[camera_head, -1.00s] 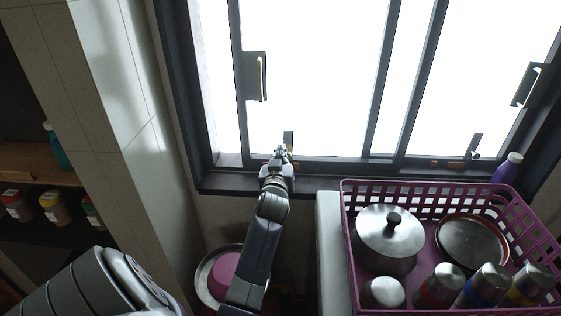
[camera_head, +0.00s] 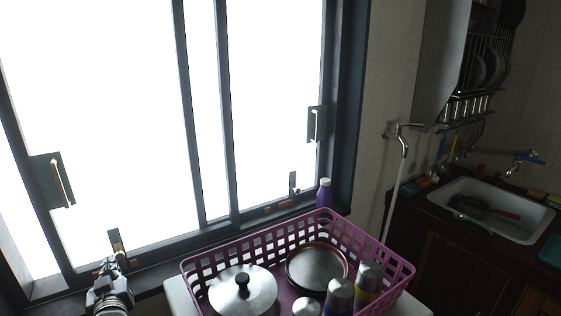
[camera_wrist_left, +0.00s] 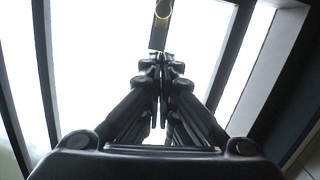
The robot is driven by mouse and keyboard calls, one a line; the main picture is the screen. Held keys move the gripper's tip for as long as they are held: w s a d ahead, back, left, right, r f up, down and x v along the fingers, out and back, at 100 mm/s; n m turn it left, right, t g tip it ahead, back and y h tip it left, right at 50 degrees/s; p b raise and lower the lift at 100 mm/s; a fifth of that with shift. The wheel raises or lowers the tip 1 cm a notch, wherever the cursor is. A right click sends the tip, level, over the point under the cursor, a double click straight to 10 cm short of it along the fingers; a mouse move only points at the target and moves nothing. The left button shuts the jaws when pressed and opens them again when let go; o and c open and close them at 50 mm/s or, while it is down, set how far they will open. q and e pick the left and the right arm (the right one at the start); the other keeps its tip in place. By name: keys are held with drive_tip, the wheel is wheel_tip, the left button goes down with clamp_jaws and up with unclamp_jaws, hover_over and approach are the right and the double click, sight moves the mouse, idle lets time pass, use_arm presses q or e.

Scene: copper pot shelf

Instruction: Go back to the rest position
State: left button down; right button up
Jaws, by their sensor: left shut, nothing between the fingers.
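My left gripper (camera_head: 112,268) is at the lower left of the head view, in front of the window's lower frame. In the left wrist view its fingers (camera_wrist_left: 161,62) are closed together with nothing between them. A small brass-coloured window latch (camera_head: 117,243) stands just beyond the fingertips in the head view. A brass-toned piece (camera_wrist_left: 163,12) also shows past the fingertips in the wrist view; whether they touch it I cannot tell. My right gripper is in neither view.
A pink basket (camera_head: 222,250) on a white surface holds a lidded pot (camera_head: 243,293), a plate-like lid (camera_head: 317,265) and several jars. A purple bottle (camera_head: 323,194) stands by the window. A sink (camera_head: 490,211) is at the right. A window handle (camera_head: 62,182) sticks out above my gripper.

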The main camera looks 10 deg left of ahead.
use_arm(q)
drive_tip(key=s+d+f+m+g+h, duration=0.4)
drive_tip(key=s+d+f+m+h, duration=0.2)
drive_tip(key=s+d+f, duration=0.75)
drive_tip(key=s+d+f+m+g+h, duration=0.2)
drive_tip(key=s+d+g, duration=0.1)
drive_tip(key=s+d, duration=0.5)
drive_tip(key=s+d+f+m+g+h, duration=0.2)
drive_tip(key=s+d+f+m+g, duration=0.1)
drive_tip(key=s+d, duration=0.5)
wheel_tip(320, 180, down, 26)
drive_tip(key=s+a+g, duration=0.1)
drive_tip(key=s, duration=0.1)
drive_tip(key=s+a+f+g, duration=0.1)
drive_tip(key=s+a+f, duration=0.2)
drive_tip(key=s+f, duration=1.2)
drive_tip(key=shift+s+f, duration=0.3)
drive_tip(key=shift+s, duration=0.65)
drive_tip(key=shift+a, duration=0.1)
